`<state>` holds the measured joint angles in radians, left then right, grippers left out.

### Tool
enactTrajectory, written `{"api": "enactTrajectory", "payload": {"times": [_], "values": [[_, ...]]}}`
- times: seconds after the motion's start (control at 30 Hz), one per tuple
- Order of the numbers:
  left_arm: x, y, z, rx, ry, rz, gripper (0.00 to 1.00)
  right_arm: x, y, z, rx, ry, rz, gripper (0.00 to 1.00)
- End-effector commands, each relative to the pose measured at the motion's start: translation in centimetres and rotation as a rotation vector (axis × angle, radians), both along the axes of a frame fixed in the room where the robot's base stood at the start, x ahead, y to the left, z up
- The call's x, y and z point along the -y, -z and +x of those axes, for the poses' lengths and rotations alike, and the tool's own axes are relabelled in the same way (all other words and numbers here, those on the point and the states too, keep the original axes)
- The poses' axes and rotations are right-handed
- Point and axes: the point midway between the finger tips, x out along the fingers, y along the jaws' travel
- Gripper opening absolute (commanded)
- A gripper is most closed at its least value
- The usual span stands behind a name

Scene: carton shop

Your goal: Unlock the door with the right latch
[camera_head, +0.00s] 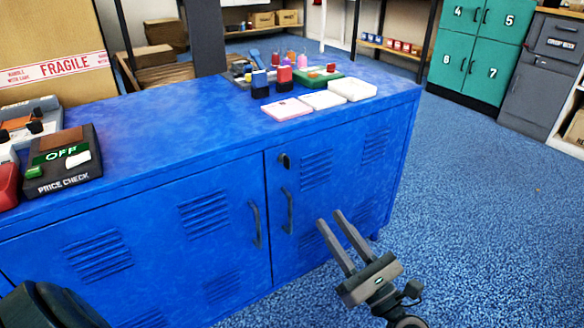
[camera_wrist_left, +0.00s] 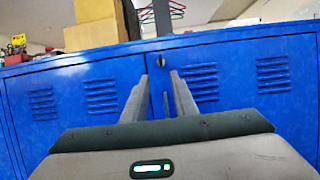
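The blue cabinet (camera_head: 150,150) has two front doors that meet at a vertical seam, and both look closed. The dark latch (camera_head: 284,160) sits high on the right door (camera_head: 345,165), close to the seam. It also shows in the left wrist view (camera_wrist_left: 160,58), just beyond and between the fingertips; its turn position is too small to tell. Dark handles stand on the left door (camera_head: 256,224) and the right door (camera_head: 288,210). My left gripper (camera_head: 330,217) is open and empty, in front of the right door, lower than the latch and apart from it. My right gripper is not in view.
Open blue carpet (camera_head: 470,210) lies to the right. Green lockers (camera_head: 478,50) stand behind.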

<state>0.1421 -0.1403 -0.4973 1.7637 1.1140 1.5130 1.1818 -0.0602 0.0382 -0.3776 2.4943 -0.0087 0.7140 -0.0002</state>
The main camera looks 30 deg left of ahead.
Motion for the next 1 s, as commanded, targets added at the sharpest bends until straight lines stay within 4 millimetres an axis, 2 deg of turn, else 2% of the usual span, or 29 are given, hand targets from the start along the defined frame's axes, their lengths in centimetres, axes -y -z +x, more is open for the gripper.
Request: {"api": "enactTrajectory", "payload": {"times": [0.27,0.47,1.0], "values": [[-0.5,-0.2,0.2,0.0,0.001,0.002,0.26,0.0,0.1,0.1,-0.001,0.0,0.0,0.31],[-2.2,-0.9,0.9,0.001,-0.002,0.003,0.26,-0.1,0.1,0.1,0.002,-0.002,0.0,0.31],[-10.2,-4.5,4.2,0.002,-0.001,0.006,0.26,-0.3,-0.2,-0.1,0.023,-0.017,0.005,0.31]]}}
